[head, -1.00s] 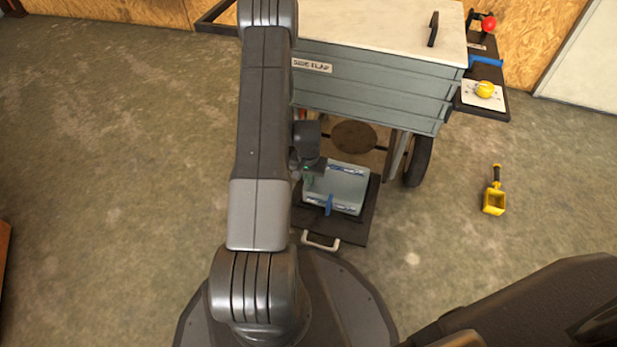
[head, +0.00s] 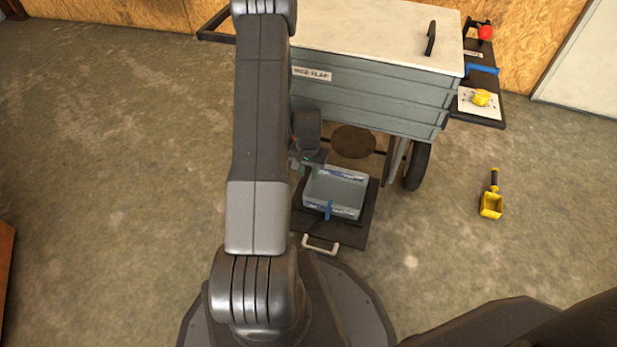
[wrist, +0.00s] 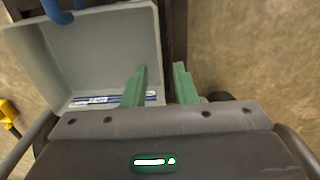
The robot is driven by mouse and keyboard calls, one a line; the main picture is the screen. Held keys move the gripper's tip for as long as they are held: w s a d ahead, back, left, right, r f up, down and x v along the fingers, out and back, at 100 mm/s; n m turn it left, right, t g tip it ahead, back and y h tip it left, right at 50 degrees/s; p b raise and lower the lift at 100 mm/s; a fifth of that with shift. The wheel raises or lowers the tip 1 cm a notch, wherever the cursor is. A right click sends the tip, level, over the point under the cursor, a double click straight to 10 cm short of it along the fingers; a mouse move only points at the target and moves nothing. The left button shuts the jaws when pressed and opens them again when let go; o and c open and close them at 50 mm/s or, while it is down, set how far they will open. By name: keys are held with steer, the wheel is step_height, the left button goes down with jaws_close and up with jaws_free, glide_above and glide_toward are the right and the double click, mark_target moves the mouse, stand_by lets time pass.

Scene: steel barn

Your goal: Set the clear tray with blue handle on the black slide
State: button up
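The grey, see-through tray (head: 345,188) with a blue handle (head: 328,209) rests on the black slide (head: 355,232) under the cart. It appears to sit flat, with a rim of slide showing around its front and right side. My gripper (head: 301,168) is at the tray's far left corner, partly hidden behind my arm. In the wrist view the tray (wrist: 95,50) fills the upper left, with its blue handle (wrist: 58,12) at the top. My green fingers (wrist: 161,66) are apart on either side of the tray's wall, with gaps visible; contact is not clear.
The blue-grey cart (head: 370,95) with a white lid stands just behind the slide; its wheel (head: 417,166) is to the right. A white pull handle (head: 320,245) is on the slide's front. A yellow scoop (head: 491,204) lies on the open floor at right.

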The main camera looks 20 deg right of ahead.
step_height(320, 180, up, 6)
steer(key=p, duration=0.1)
steer(key=shift+r+p, duration=0.2)
steer(key=shift+p, duration=0.15)
stand_by(1.0)
